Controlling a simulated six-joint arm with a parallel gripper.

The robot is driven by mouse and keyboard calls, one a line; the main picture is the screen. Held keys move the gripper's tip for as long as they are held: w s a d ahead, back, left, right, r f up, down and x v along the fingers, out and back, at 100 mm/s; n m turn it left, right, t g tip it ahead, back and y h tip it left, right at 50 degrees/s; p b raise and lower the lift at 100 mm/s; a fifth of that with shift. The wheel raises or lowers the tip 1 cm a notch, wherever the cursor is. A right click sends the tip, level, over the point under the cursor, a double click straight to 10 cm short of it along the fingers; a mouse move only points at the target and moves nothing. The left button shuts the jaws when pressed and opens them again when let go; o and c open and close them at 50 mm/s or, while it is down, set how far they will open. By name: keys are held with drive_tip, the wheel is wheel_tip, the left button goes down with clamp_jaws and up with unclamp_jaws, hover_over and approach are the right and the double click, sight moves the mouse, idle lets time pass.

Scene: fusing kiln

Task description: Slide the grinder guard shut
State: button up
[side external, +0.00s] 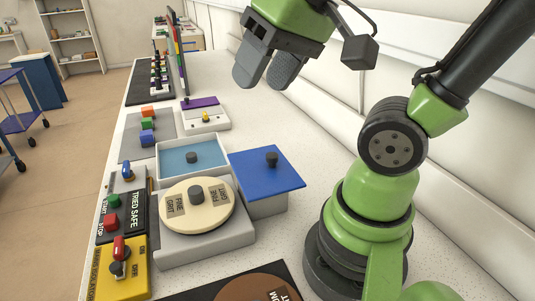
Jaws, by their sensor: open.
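A flat blue panel with a dark knob (265,170), which looks like the grinder guard, lies over a grey block. It is to the right of an open white-rimmed tray (160,163) with a teal floor and a dark knob standing in it. The panel sits beside this tray and leaves it uncovered. My gripper (266,74) is open and empty, high above the bench and beyond the panel, fingers pointing down. It touches nothing.
A cream grit disc (215,218) on a grey base stands in front. A switch panel (123,218) and yellow isolator box (110,280) line the left edge. A white box with a purple strip (200,103) and coloured blocks (147,124) stand behind. The bench right of the panel is clear.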

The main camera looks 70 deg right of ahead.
drive_tip(key=w+d+f+m+g, duration=0.2)
drive_tip(key=w+d+f+g, duration=0.15)
drive_tip(key=w+d, duration=0.2)
drive_tip(key=m+g+y, duration=0.2)
drive_tip(key=g, duration=0.3)
approach(272, 154)
drive_tip(key=x, duration=0.8)
drive_tip(key=shift+a+f, duration=0.1)
drive_tip(key=shift+f, duration=0.15)
drive_tip(key=shift+c, duration=0.2)
